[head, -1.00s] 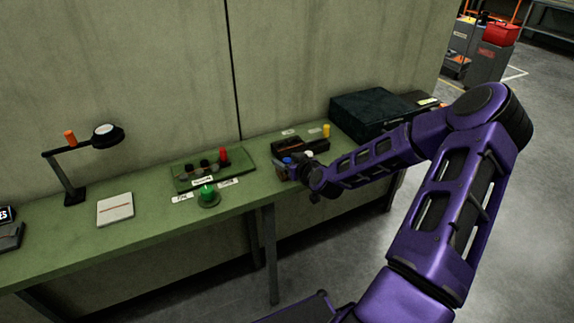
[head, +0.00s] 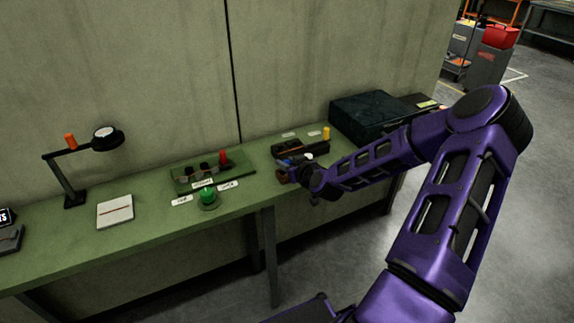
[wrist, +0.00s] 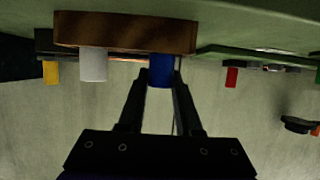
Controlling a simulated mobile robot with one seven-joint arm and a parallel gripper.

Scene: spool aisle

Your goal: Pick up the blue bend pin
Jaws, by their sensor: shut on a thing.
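The blue bend pin (wrist: 162,72) is between the two fingertips of my gripper (wrist: 162,86) in the wrist view. The gripper is shut on it. One end of the pin meets the brown wooden block (wrist: 125,32); I cannot tell whether it is still seated there. In the head view the blue pin (head: 285,162) is a small spot beside my gripper (head: 294,172), whose fingers are mostly hidden by my wrist. A white pin (wrist: 93,64) stands on the same block, to the left in the wrist view.
The green bench (head: 140,243) also bears a dark tray (head: 290,148), a yellow peg (head: 326,133), a green board (head: 184,187) with a red peg (head: 222,157), a green button (head: 207,195), a white notebook (head: 115,211) and a lamp (head: 106,138). A large dark box (head: 370,115) stands behind my forearm.

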